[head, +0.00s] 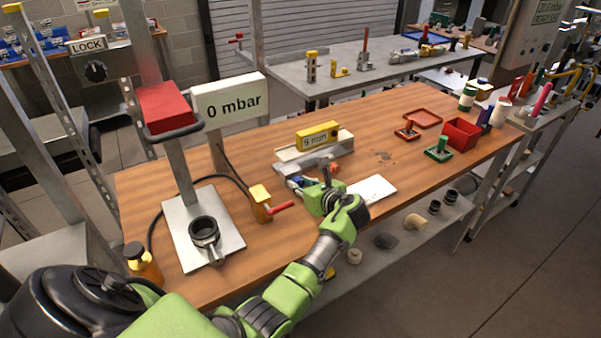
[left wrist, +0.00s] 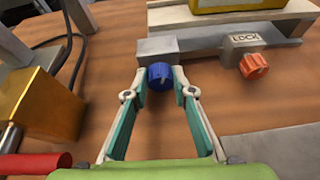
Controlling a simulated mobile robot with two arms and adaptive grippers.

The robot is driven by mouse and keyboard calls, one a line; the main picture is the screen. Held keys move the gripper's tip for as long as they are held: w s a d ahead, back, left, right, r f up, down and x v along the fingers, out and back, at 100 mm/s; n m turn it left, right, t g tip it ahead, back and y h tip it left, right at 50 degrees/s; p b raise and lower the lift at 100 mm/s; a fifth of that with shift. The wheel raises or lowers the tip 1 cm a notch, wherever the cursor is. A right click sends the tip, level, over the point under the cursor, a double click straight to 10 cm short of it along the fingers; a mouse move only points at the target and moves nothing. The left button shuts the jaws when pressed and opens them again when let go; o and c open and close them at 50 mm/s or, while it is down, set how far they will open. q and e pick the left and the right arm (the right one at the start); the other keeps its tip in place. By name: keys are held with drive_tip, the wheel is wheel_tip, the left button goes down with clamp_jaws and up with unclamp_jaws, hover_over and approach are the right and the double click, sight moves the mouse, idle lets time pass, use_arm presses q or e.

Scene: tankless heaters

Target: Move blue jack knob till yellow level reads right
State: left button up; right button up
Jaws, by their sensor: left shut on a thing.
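The yellow level (head: 317,135) rests on a grey metal stand (head: 286,168) on the wooden bench. Its display appears to read about 5 mm/m, in small print. The blue jack knob (left wrist: 159,78) sticks out of the stand's left end block in the left wrist view. My left gripper (head: 305,184) is at the front left of the stand. In the left wrist view its two fingertips (left wrist: 160,84) are shut on the blue knob, one on each side. My right gripper is not in view.
An orange knob (left wrist: 254,66) marked LOCK sits right of the blue one. A yellow block valve with a red handle (head: 282,207) stands close to the left. A pale plate (head: 375,190) lies to the right. A 0 mbar sign (head: 230,106) stands behind left.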

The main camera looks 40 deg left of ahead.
use_arm(q)
drive_tip(key=shift+r+m+g+p, duration=0.35)
drive_tip(key=shift+m+p, duration=0.35)
drive_tip(key=shift+p, duration=0.55)
drive_tip(key=shift+w+f+m+g+y+p, duration=0.1)
drive_tip(key=shift+f+m+g+y+p, duration=0.25)
drive_tip(key=shift+m+p, duration=0.15)
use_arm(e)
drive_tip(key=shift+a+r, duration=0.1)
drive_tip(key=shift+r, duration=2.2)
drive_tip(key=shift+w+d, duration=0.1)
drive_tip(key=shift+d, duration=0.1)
use_arm(q)
drive_tip(key=o, duration=1.1)
drive_tip(key=shift+a, duration=0.1)
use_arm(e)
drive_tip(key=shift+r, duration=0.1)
use_arm(q)
drive_tip(key=v, duration=1.2)
drive_tip(key=shift+w+f, duration=0.1)
drive_tip(key=shift+w, duration=0.05)
